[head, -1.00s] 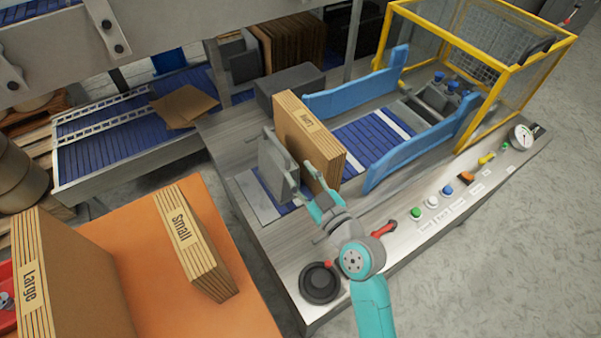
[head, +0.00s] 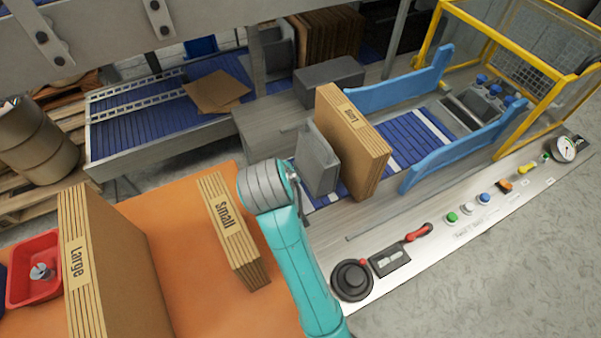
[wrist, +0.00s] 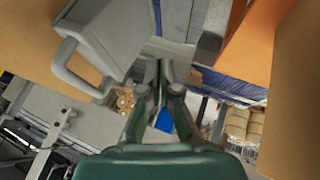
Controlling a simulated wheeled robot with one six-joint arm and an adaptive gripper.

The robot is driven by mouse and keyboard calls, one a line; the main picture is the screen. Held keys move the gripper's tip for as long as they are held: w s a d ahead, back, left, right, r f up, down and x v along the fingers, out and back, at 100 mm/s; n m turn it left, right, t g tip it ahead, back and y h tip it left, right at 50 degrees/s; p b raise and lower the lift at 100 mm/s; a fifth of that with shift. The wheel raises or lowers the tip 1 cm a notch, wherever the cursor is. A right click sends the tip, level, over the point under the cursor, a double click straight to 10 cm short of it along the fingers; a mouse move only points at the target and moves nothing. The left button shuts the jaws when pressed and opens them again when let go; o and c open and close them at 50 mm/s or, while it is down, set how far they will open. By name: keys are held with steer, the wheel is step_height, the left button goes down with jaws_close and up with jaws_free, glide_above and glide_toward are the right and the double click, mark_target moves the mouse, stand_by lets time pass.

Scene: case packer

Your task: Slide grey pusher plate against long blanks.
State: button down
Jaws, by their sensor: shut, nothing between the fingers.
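The grey pusher plate (head: 316,162) stands upright on the machine bed, left of the long blanks. The long blanks (head: 350,150) are an upright brown cardboard stack on the blue belt. The plate looks close to the stack, but I cannot tell whether they touch. In the wrist view, the plate (wrist: 108,35) with its looped handle (wrist: 70,72) is at upper left, beside my gripper (wrist: 158,72). My gripper's fingers are together and empty, apart from the handle. In the head view my arm mostly hides the gripper, left of the plate.
Small blanks (head: 232,230) and large blanks (head: 115,265) stand on the orange table (head: 185,290), near my arm. A red tray (head: 33,270) is at the left. Blue guide rails (head: 440,155) flank the belt. A control panel (head: 470,225) runs along the front edge.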

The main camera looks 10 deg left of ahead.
mark_target(319, 171)
steer(key=shift+w+d+f+m+g+h, duration=0.15)
steer(key=shift+w+d+f+m+h, duration=0.2)
steer(key=shift+w+d+f, duration=0.7)
steer(key=shift+w+d+f+m+g+h, duration=0.1)
steer(key=shift+w+d+f+m+h, duration=0.2)
steer(key=shift+w+d+f, duration=0.65)
steer(key=shift+w+d+f+m+g+h, duration=0.15)
steer(key=shift+w+d+f+m+h, duration=0.25)
steer(key=shift+w+f, duration=0.7)
steer(key=shift+s+f, duration=0.25)
steer(key=shift+s, duration=0.05)
steer(key=shift+w+d, duration=0.5)
steer(key=shift+d, duration=0.25)
steer(key=shift+w+d, duration=0.5)
steer(key=shift+d, duration=0.2)
